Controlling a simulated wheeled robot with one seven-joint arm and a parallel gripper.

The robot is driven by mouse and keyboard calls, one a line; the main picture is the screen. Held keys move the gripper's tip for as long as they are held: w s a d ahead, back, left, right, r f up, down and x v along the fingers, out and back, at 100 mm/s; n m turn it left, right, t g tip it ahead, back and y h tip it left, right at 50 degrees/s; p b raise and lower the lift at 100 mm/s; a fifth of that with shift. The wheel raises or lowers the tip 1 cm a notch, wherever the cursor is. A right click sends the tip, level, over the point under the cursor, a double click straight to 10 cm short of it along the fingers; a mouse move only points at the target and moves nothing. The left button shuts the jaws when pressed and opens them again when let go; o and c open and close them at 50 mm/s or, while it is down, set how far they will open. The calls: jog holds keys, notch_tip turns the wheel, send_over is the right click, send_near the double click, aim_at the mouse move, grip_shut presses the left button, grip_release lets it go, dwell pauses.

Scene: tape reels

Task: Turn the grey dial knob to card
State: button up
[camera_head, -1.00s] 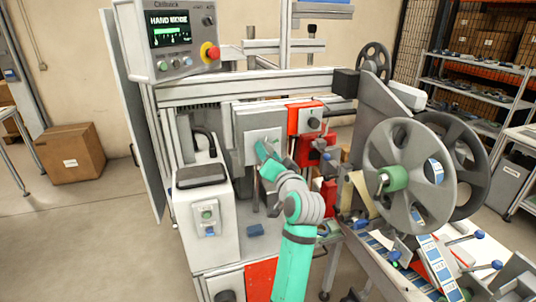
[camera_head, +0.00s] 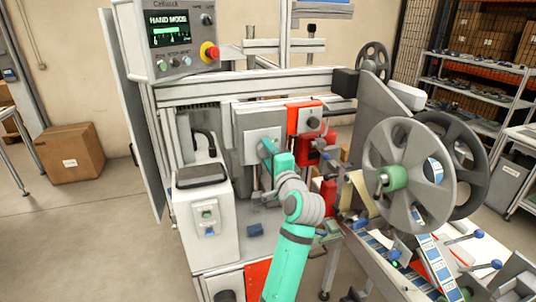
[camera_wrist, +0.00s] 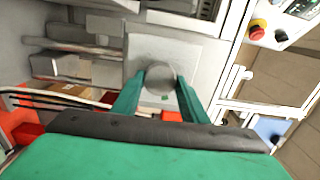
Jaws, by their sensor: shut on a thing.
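The grey dial knob (camera_wrist: 158,76) is round and sits on a square pale grey plate (camera_wrist: 199,60) on the machine. In the wrist view, my gripper (camera_wrist: 158,84) has one green finger on each side of the knob and is shut on it. A small green mark shows on the plate just below the knob. In the head view, my gripper (camera_head: 267,150) is at the plate (camera_head: 252,136) and hides the knob. No card label or pointer position can be read.
A red block with a dark knob (camera_head: 313,123) is right of the plate. The large grey reel (camera_head: 409,145) stands farther right. A control panel with a red emergency button (camera_head: 209,51) is upper left. A white housing (camera_head: 206,228) stands left of my arm.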

jog(key=shift+f+m, duration=0.1)
jog(key=shift+m, duration=0.6)
jog(key=o, duration=1)
jog(key=shift+o, duration=0.2)
jog(key=v, duration=1.1)
jog(key=shift+w, duration=0.1)
